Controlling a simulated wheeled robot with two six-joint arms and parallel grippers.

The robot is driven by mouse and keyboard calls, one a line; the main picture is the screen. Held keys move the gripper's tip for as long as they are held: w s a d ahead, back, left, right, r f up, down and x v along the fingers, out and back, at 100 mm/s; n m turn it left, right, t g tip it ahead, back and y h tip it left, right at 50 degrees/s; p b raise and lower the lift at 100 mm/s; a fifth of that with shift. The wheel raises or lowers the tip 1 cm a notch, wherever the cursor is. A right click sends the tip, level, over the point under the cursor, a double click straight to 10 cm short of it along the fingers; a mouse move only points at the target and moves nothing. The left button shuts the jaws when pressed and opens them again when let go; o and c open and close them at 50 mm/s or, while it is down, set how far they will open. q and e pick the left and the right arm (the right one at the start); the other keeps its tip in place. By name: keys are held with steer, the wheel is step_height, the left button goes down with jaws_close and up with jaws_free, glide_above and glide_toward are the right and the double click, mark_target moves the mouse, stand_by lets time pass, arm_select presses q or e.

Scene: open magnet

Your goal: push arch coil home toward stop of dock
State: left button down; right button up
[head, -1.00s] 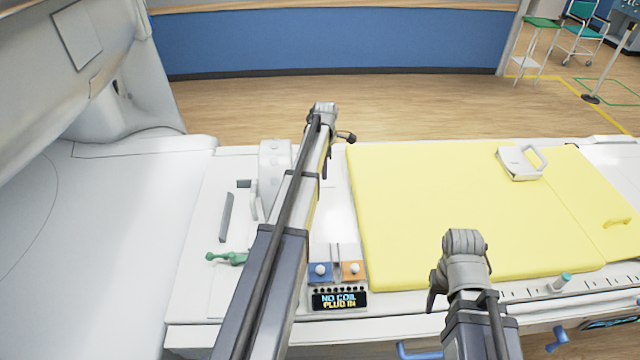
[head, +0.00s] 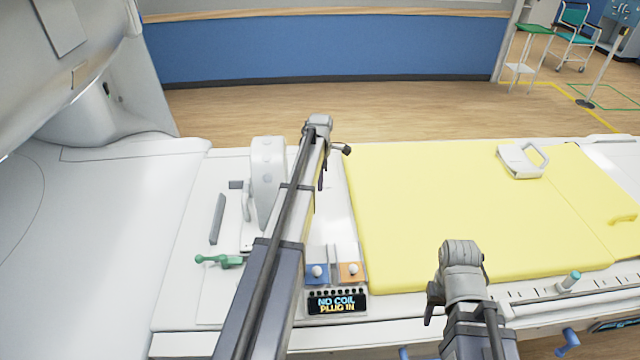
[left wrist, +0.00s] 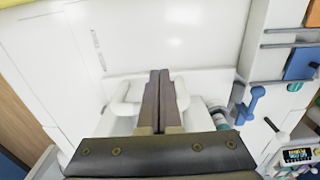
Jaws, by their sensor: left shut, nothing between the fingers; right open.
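The white upright arch coil (head: 267,170) stands on the white dock plate (head: 222,290), partly hidden by my left arm. A grey bar (head: 217,218) lies on the plate to its left; I cannot tell if it is the stop. My left gripper (left wrist: 160,74) is shut and empty in the left wrist view, its dark fingers between rounded white parts; contact is unclear. In the head view its fingers are mostly hidden by the arm. My right gripper (head: 432,302) is open and empty, over the table's front side, its fingers barely visible.
A green lever (head: 220,260) sits at the plate's front. A display (head: 336,303) reads "NO COIL PLUG IN", below blue (head: 317,273) and orange (head: 352,271) sockets. A yellow mat (head: 420,190) covers the table to the right, with a white handled device (head: 520,161) on it.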

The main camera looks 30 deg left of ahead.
arm_select(q)
steer(key=s+a+f+b, duration=0.2)
steer(key=a+f, duration=0.1)
steer(key=shift+a+f, duration=0.15)
steer(key=shift+a, duration=0.05)
arm_select(e)
step_height(320, 180, down, 3)
steer(key=shift+f, duration=0.15)
arm_select(q)
steer(key=s+a, duration=0.1)
steer(key=a, duration=0.1)
steer(key=s+a, duration=0.1)
steer(key=a, duration=0.1)
steer(key=s+a, duration=0.2)
steer(key=shift+s+a, duration=0.1)
steer(key=shift+a, duration=0.25)
